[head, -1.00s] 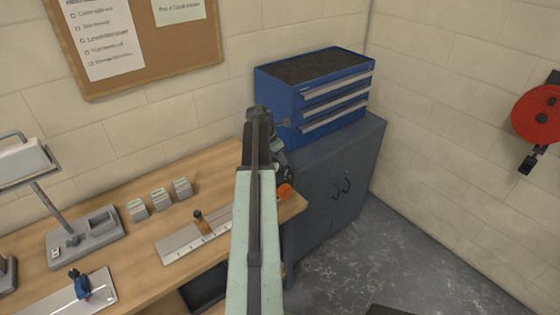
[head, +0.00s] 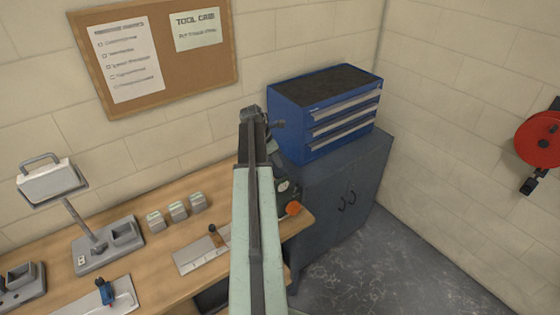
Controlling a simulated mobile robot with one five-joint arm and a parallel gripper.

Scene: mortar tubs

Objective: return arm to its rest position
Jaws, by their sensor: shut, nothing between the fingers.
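My arm (head: 254,225) rises from the bottom edge of the head view to a dark joint (head: 252,125) in front of the wall and the blue tool chest. Dark parts show beside its upper right side, partly covered by the arm. I cannot make out my gripper or its fingertips; they are not visible in this view. No held thing shows.
A wooden bench (head: 165,275) runs along the wall at left, with a lamp (head: 90,235), small blocks (head: 178,211) and an orange item (head: 293,208). A blue tool chest (head: 300,135) stands on a grey cabinet (head: 325,205). Floor (head: 400,270) at right is clear.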

